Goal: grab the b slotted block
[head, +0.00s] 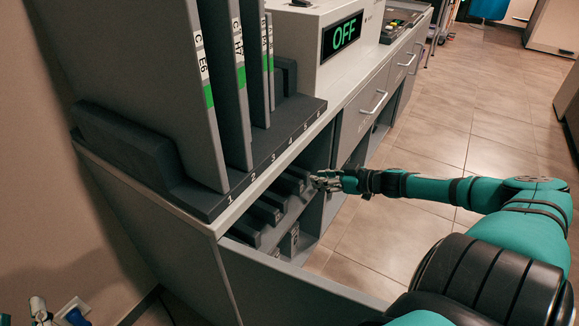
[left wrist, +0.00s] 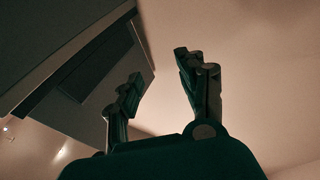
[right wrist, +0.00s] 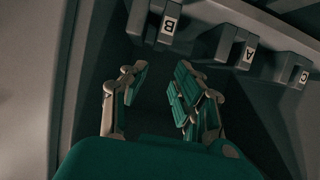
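The B slotted block (right wrist: 166,32) is a grey block with a white "B" label, at the top of the right wrist view. It sits in a row with an A block (right wrist: 246,47) and a C block (right wrist: 298,72). My right gripper (right wrist: 163,80) is open and empty, just short of the B block and apart from it. In the head view my right gripper (head: 326,181) is at the right edge of the open lower compartment holding dark blocks (head: 268,211); their letters are unreadable there. My left gripper (left wrist: 166,72) is open and empty, away from the blocks.
Tall grey slabs (head: 178,90) stand in a numbered rack (head: 215,202) on the counter, above the compartment. A grey machine (head: 315,40) with an "OFF" display stands behind. The front panel (head: 290,295) bounds the compartment. Tiled floor (head: 440,130) to the right is clear.

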